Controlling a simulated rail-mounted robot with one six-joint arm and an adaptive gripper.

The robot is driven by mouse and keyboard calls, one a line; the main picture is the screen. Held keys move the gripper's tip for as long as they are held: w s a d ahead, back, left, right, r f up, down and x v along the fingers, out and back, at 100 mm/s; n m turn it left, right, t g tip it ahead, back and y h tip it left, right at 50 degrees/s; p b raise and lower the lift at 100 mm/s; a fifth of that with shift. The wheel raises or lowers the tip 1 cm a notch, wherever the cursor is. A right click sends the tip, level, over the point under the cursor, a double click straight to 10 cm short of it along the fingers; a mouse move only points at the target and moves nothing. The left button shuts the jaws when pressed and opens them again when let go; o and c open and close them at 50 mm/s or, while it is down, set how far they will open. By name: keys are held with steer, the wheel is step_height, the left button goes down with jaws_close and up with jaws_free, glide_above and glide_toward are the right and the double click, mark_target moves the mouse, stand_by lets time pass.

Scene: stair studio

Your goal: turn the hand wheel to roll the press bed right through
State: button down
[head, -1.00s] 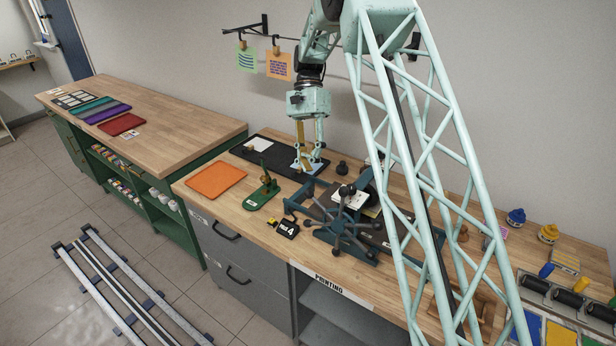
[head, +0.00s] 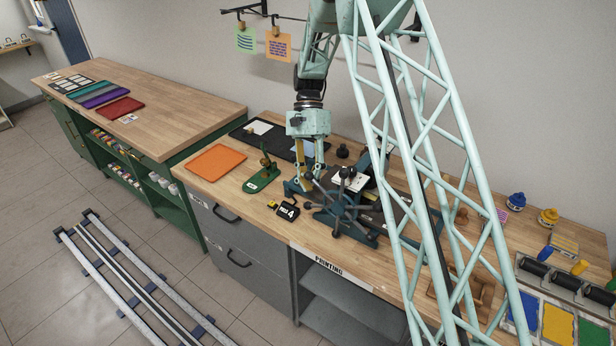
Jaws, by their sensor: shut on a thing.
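The small press stands on the wooden bench, with its dark blue-grey hand wheel (head: 340,207) facing me. The wheel has several spokes with dark knobs at their ends. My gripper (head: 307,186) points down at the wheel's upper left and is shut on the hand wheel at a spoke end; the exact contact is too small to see. The press bed (head: 392,202) lies behind the wheel, partly hidden by the wheel and my arm's lattice. A pale sheet (head: 346,182) shows on it.
A green stand tool (head: 263,180), a small black tag block (head: 287,211) and an orange sheet (head: 216,160) lie left of the press. A black mat (head: 270,141) is behind. Ink jars (head: 516,203) and rollers (head: 565,283) are at the right.

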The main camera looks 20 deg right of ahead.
steer(key=shift+x, duration=0.75)
steer(key=shift+d+f, duration=0.15)
steer(key=shift+f, duration=0.05)
steer(key=shift+f, duration=0.1)
